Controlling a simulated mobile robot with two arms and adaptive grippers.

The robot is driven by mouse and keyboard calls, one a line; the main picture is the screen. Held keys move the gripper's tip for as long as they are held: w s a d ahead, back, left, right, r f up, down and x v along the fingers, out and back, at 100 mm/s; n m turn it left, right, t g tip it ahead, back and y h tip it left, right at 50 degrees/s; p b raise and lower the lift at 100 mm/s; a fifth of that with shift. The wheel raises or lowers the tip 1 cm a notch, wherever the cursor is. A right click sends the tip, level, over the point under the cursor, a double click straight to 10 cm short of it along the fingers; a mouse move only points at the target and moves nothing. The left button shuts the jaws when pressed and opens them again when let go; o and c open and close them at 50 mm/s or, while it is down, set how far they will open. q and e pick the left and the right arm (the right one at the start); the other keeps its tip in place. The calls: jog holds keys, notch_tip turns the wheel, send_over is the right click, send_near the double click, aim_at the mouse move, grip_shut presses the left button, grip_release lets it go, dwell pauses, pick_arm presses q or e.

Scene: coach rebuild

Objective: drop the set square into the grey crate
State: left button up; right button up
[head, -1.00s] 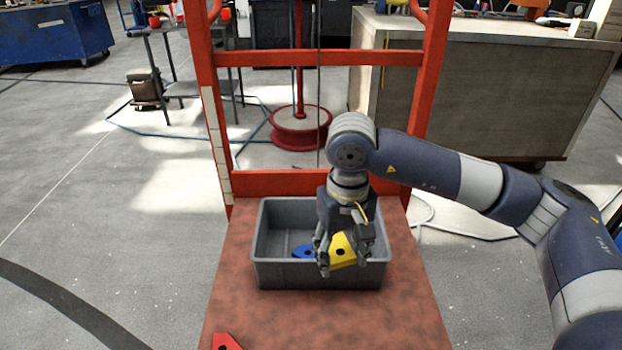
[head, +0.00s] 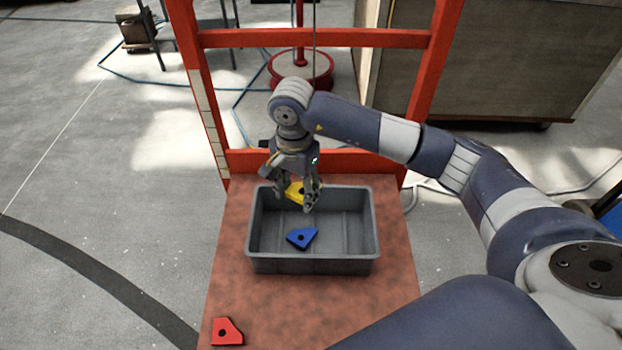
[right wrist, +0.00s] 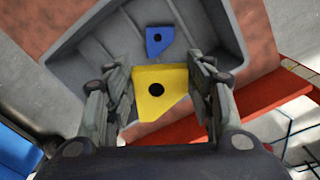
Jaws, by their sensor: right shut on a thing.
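My right gripper (head: 295,200) is shut on a yellow set square (head: 295,191), a flat piece with a round hole and a cut corner. In the head view it appears over the back left part of the grey crate (head: 315,266). In the right wrist view the yellow piece (right wrist: 162,108) sits between the two fingers, apart from the crate floor. A blue piece of like shape (head: 302,238) lies inside the crate near its front; it also shows in the wrist view (right wrist: 158,40). My left gripper is not in view.
The crate stands on a reddish-brown platform (head: 290,310) with an orange frame (head: 310,39) behind it. A red piece with a hole (head: 227,332) lies at the platform's front left corner. The crate's right half looks empty.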

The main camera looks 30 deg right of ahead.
jog(key=m+p, duration=0.3)
jog(key=d+m+p, duration=0.1)
jog(key=m+p, duration=0.1)
jog(key=shift+r, duration=0.25)
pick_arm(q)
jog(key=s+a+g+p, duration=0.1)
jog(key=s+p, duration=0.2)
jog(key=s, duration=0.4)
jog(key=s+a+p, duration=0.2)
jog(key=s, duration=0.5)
pick_arm(e)
jog(key=m, duration=0.2)
jog(key=s+d+f+m, duration=0.1)
jog(key=m, duration=0.2)
jog(key=shift+s+d+f+m, duration=0.25)
jog(key=shift+d+m, duration=0.1)
jog(key=shift+m, duration=0.05)
jog(key=shift+f, duration=0.35)
pick_arm(q)
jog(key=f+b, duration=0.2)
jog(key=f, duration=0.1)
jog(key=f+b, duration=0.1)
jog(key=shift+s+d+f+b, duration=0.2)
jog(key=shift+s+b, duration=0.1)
jog(key=shift+b, duration=0.1)
pick_arm(e)
notch_tip(320, 180, down, 6)
jog(key=shift+r, duration=0.2)
jog(key=o, duration=1.2)
